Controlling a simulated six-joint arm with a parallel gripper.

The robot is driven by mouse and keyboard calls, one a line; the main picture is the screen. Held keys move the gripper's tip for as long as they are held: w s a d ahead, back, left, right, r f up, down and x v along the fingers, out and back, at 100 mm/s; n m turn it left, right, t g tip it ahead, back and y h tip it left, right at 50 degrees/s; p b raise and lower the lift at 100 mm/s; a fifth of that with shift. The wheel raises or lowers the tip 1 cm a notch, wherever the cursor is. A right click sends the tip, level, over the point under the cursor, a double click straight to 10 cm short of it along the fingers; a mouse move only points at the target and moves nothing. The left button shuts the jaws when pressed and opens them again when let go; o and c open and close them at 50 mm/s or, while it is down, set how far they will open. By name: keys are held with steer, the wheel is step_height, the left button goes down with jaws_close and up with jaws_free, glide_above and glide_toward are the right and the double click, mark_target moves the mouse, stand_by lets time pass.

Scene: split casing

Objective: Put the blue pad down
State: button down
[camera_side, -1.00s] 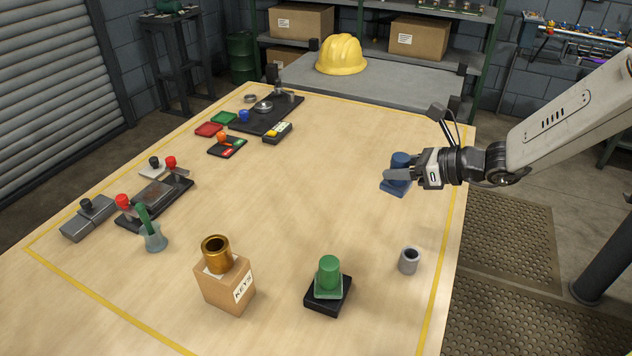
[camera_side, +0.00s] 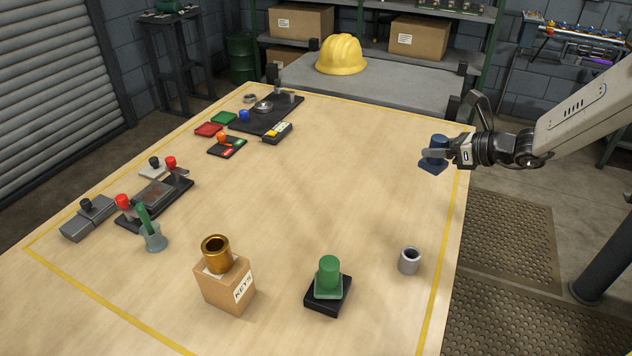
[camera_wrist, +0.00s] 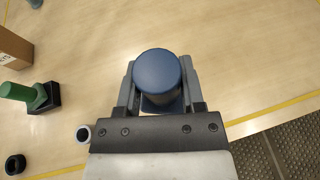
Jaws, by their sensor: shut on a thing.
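The blue pad (camera_side: 433,165) has a round knob on top of a flat square base. My gripper (camera_side: 440,153) is shut on its knob, near the right edge of the table. The pad looks roughly level; the side view does not clearly show whether its base is off the table. In the wrist view the blue knob (camera_wrist: 157,76) sits between both fingers of my gripper (camera_wrist: 158,88) and hides most of the base.
A green-handled pad on a black block (camera_side: 328,290), a grey ring (camera_side: 409,260) and a KEYS box (camera_side: 226,285) with a brass cup stand at the front. Several fixtures line the left side. The middle of the wooden table (camera_side: 300,190) is clear.

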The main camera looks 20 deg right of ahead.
steer(key=w+f, duration=0.2)
steer(key=w, duration=0.1)
steer(key=w+f, duration=0.3)
steer(key=w, duration=0.1)
steer(key=w+f, duration=0.3)
steer(key=w, duration=0.1)
steer(key=shift+w+a, duration=0.15)
steer(key=shift+a, duration=0.1)
steer(key=shift+w+f, duration=0.4)
steer(key=shift+w+f, duration=0.25)
steer(key=shift+f, duration=1.55)
steer(key=shift+f, duration=0.15)
steer(key=shift+c, duration=1)
jaws_free()
